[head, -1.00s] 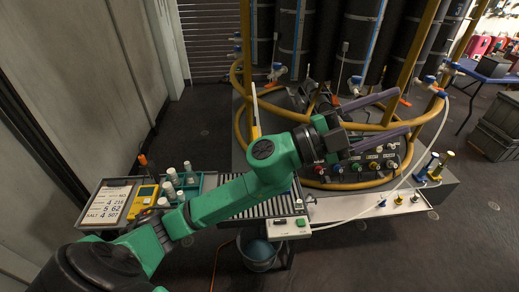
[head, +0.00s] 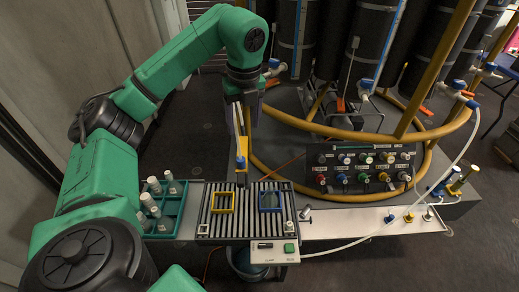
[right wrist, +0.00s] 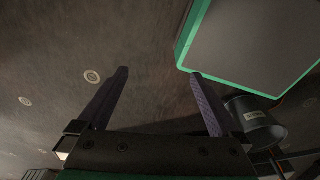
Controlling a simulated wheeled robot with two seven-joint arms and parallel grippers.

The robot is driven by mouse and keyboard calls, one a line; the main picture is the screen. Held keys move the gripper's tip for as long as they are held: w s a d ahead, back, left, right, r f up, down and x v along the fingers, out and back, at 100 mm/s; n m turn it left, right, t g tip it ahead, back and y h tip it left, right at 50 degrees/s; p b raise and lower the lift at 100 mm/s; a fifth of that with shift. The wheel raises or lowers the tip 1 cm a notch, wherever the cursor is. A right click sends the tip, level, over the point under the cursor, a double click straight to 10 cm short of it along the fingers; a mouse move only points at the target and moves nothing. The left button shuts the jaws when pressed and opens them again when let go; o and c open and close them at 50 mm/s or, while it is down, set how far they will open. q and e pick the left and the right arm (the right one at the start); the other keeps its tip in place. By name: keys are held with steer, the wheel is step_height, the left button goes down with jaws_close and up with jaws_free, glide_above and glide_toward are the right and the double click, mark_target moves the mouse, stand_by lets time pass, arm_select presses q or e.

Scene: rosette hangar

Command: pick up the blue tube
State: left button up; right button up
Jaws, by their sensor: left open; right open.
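A blue-topped upright cylinder (head: 444,181), which looks like the blue tube, stands at the right end of the bench beside a yellow-topped one (head: 459,181). I cannot be sure it is the tube meant. My left gripper (head: 245,118) points down above the back of the slatted rack, well to the left of the blue cylinder. It is open with nothing visible in its jaws. My right gripper (right wrist: 155,92) is open and empty over the dark floor in the right wrist view, and is out of the head view.
The slatted rack (head: 222,226) carries a yellow frame (head: 222,203) and a blue frame (head: 270,200). A teal tray (head: 166,219) of white bottles is left of it. A knob panel (head: 362,168), yellow hoses and a white hose (head: 440,180) crowd the right. A bucket (right wrist: 256,122) stands on the floor.

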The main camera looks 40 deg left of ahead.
mark_target(241, 159)
arm_select(q)
steer(key=f+b, duration=0.1)
steer(key=f, duration=0.1)
steer(key=s+f+b, duration=0.1)
steer(key=f+b, duration=0.1)
steer(key=shift+a, duration=0.15)
steer(key=f, duration=0.1)
steer(key=s+f, duration=0.1)
steer(key=a+f+b, duration=0.1)
steer(key=shift+s+f, duration=0.2)
steer(key=shift+s, duration=0.05)
steer(key=f, duration=0.2)
steer(key=w+f+p, duration=0.1)
steer(key=f, duration=0.2)
steer(key=shift+w+d+f, duration=0.1)
steer(key=shift+f, duration=0.35)
steer(key=shift+c, duration=0.9)
jaws_close()
arm_select(e)
steer(key=s+f, duration=0.3)
steer(key=shift+s, duration=0.1)
